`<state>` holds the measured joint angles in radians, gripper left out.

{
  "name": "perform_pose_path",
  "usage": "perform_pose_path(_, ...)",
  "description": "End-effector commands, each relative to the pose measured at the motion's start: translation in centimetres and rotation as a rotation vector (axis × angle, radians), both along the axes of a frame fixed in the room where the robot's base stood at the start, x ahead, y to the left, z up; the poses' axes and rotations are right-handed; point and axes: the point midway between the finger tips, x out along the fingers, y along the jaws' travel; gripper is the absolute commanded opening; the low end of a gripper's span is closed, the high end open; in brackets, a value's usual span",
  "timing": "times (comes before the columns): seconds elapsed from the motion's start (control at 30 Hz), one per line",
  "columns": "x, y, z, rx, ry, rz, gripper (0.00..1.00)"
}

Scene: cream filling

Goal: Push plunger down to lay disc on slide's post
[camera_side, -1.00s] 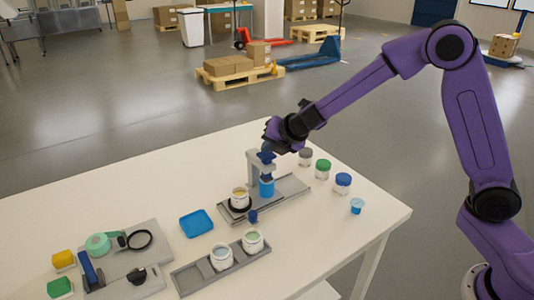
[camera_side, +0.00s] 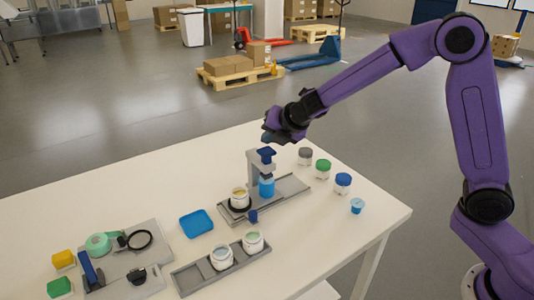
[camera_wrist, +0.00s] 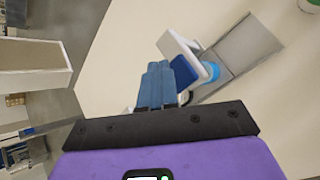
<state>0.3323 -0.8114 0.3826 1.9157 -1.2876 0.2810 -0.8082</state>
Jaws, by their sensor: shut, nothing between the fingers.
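The grey press stand (camera_side: 253,168) stands on a grey slide rail (camera_side: 288,193). Its dark blue plunger (camera_side: 266,153) sits at the top, above a bright blue cylinder (camera_side: 266,187). A white jar with yellowish contents (camera_side: 239,197) stands on the slide in a dark ring, left of the cylinder. My gripper (camera_side: 268,137) is shut and empty, above the plunger and apart from it. In the wrist view the closed fingers (camera_wrist: 157,82) point toward the plunger (camera_wrist: 184,72) and partly hide the press. The disc and the post cannot be made out.
A blue tray (camera_side: 196,223) and a two-jar rack (camera_side: 188,280) lie in front. A tool board (camera_side: 150,260) is at left.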

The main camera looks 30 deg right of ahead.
Motion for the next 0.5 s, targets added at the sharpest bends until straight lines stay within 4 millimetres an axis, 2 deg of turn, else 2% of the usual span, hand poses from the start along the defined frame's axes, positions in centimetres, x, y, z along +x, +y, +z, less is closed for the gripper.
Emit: perform_pose_path(0.5, 0.0, 0.0, 4.2, 0.003, -0.003, -0.001, 0.0)
